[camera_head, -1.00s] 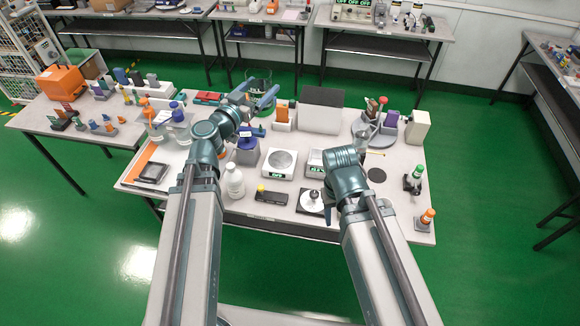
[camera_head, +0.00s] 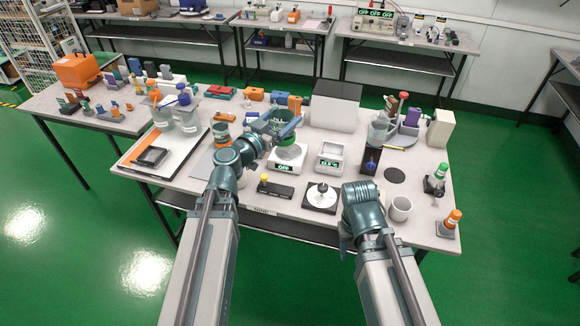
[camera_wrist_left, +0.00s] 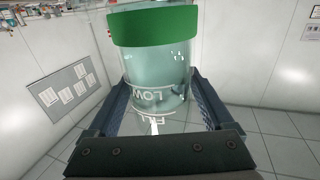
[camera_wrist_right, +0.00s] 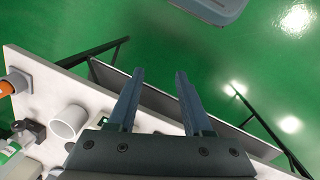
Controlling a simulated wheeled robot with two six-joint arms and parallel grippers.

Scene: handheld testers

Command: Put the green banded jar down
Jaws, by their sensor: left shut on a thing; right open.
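The green banded jar (camera_head: 287,140) is clear with a broad green band. My left gripper (camera_head: 287,128) is shut on it, directly over the round plate of a white scale (camera_head: 286,163) in the head view. I cannot tell whether the jar touches the plate. In the left wrist view the jar (camera_wrist_left: 155,65) stands between the two fingers, its lettering upside down. My right gripper (camera_wrist_right: 155,80) is open and empty in the right wrist view, out past the table's front edge. In the head view its fingers are mostly hidden by my arm.
A second small white device (camera_head: 330,158) stands right of the scale. A black device with a yellow knob (camera_head: 276,188) and a black-based round instrument (camera_head: 321,196) lie in front.

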